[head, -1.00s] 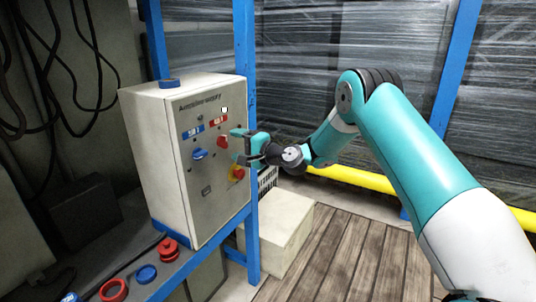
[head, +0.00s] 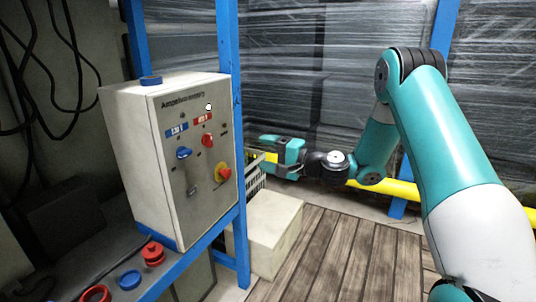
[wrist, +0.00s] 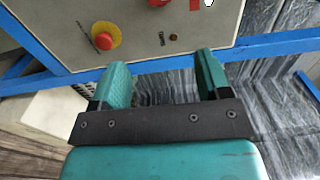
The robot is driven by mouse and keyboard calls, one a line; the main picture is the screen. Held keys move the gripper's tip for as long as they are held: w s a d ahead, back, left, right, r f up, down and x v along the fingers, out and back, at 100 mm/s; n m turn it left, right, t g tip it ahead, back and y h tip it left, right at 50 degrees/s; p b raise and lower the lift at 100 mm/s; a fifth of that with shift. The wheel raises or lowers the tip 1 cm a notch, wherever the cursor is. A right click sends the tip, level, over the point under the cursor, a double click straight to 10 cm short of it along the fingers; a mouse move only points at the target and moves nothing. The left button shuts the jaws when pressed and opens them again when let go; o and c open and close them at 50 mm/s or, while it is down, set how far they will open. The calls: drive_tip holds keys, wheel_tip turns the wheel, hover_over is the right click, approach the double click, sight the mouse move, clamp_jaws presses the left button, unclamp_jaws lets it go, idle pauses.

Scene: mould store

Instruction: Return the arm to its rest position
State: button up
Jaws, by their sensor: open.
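My gripper (head: 256,157) is open and empty in the head view, to the right of the control box and apart from it. In the wrist view my gripper's two teal fingers (wrist: 162,80) stand wide apart with nothing between them. The pale control box (head: 192,165) stands on the left. Its face carries a blue knob (head: 184,153), a red knob (head: 207,140) and a red button on a yellow base (head: 223,173). In the wrist view that button (wrist: 104,41) shows beyond the left finger. My arm reaches in from the right, bent at a high elbow.
A blue frame post (head: 230,80) stands just behind the box's right edge. A pale block (head: 272,232) and a crate (head: 256,180) sit behind it. A yellow rail (head: 400,189) runs low along wrapped stacks. Red and blue rings (head: 130,280) lie on the bench. Plank floor at right is clear.

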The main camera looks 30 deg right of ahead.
drive_tip(key=s+a+r+n+g+y+p, duration=0.1)
drive_tip(key=s+a+r+n+g+p, duration=0.2)
drive_tip(key=s+a+r+n+g, duration=0.4)
drive_tip(key=s+a+r+n+g+p, duration=0.25)
drive_tip(key=s+a+r+n, duration=0.2)
drive_tip(key=a, duration=0.45)
drive_tip(key=s+r+n+g+h+p, duration=0.2)
drive_tip(key=s+n+h+p, duration=0.1)
drive_tip(key=s, duration=0.9)
drive_tip(key=s+r+n+g+h+p, duration=0.3)
drive_tip(key=s+h, duration=0.1)
drive_tip(key=s, duration=0.8)
drive_tip(key=shift+d+r, duration=0.2)
drive_tip(key=shift+d, duration=0.15)
drive_tip(key=shift+n, duration=0.25)
